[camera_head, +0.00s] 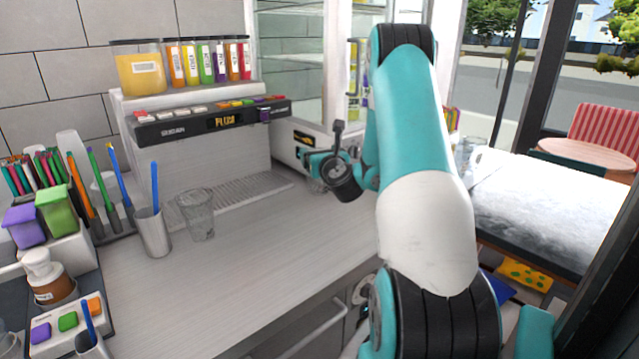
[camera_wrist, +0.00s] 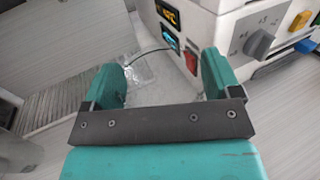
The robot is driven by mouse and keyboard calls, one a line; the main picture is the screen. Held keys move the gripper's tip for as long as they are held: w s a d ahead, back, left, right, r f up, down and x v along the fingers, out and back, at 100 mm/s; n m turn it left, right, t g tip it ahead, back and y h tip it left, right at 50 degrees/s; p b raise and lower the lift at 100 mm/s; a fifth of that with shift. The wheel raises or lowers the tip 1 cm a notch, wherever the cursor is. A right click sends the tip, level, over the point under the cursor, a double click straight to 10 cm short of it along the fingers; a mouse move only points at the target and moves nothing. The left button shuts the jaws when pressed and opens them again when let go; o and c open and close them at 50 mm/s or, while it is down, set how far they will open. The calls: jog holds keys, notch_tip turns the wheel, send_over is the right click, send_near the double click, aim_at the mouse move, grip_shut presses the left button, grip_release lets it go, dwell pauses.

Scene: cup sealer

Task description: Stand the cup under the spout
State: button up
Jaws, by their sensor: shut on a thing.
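My gripper (camera_head: 320,163) is at the right end of the dispenser, low over the counter. In the wrist view its two teal fingers (camera_wrist: 160,75) stand apart around a clear, hard-to-see cup (camera_wrist: 137,71), and they are shut on it. Most of this cup is hidden in the head view. The white dispenser (camera_head: 210,122) has a front panel reading PLUM, with a ribbed drip tray (camera_head: 232,196) below it. I cannot make out the spout clearly. Another clear cup (camera_head: 197,216) stands upright on the counter, left of the gripper.
A metal tumbler (camera_head: 153,234) holding a blue stick stands left of the standing cup. Pens, colored boxes and a pump bottle (camera_head: 48,277) crowd the left. A white machine (camera_wrist: 240,35) with knobs is close to the gripper. The front counter (camera_head: 240,275) is clear.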

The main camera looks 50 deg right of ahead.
jog(key=shift+f+b, duration=1.5)
jog(key=shift+f, duration=0.75)
jog(key=shift+f, duration=0.2)
jog(key=o, duration=0.9)
jog(key=shift+r, duration=0.1)
